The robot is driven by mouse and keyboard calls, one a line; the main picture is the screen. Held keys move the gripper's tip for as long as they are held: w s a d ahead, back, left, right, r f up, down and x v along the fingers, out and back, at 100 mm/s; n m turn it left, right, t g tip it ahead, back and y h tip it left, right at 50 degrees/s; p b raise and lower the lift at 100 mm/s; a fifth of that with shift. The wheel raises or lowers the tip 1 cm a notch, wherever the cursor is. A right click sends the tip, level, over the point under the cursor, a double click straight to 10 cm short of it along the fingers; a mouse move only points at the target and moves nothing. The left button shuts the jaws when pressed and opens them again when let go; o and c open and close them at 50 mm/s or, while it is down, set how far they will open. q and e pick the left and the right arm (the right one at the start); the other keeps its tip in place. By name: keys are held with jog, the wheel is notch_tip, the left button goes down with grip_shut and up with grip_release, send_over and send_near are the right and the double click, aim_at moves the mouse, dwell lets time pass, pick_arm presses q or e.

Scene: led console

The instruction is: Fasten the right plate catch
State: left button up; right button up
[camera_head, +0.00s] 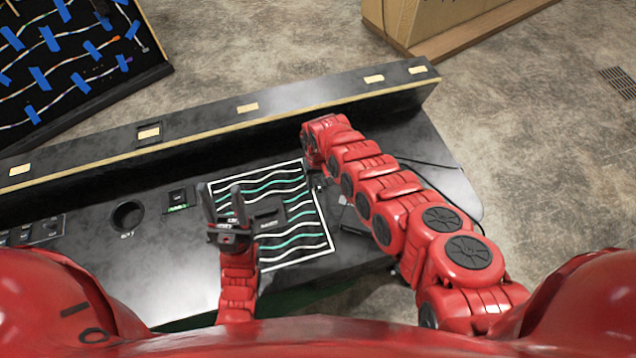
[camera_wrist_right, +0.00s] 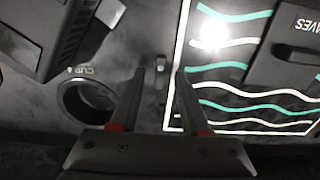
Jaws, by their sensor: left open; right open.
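The plate (camera_head: 270,248) is a dark panel with a white border and wavy white and green lines, lying on the black console. In the right wrist view its bordered edge (camera_wrist_right: 176,60) runs just right of a small dark catch (camera_wrist_right: 160,66). My right gripper (camera_wrist_right: 159,72) is open, with the catch showing between its fingertips; I cannot tell whether they touch it. In the head view my right arm hides most of that gripper. My left gripper (camera_head: 224,196) is open and empty, fingers pointing up the picture, over the plate's left edge.
A dark block (camera_wrist_right: 290,55) marked WAVES sits on the plate. A round cup hole (camera_wrist_right: 90,97) and a dark box (camera_wrist_right: 50,35) lie left of the catch. A raised ledge (camera_head: 200,135) runs along the console's back. Another round hole (camera_head: 128,215) is at left.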

jog(key=shift+f, duration=0.1)
grip_shut()
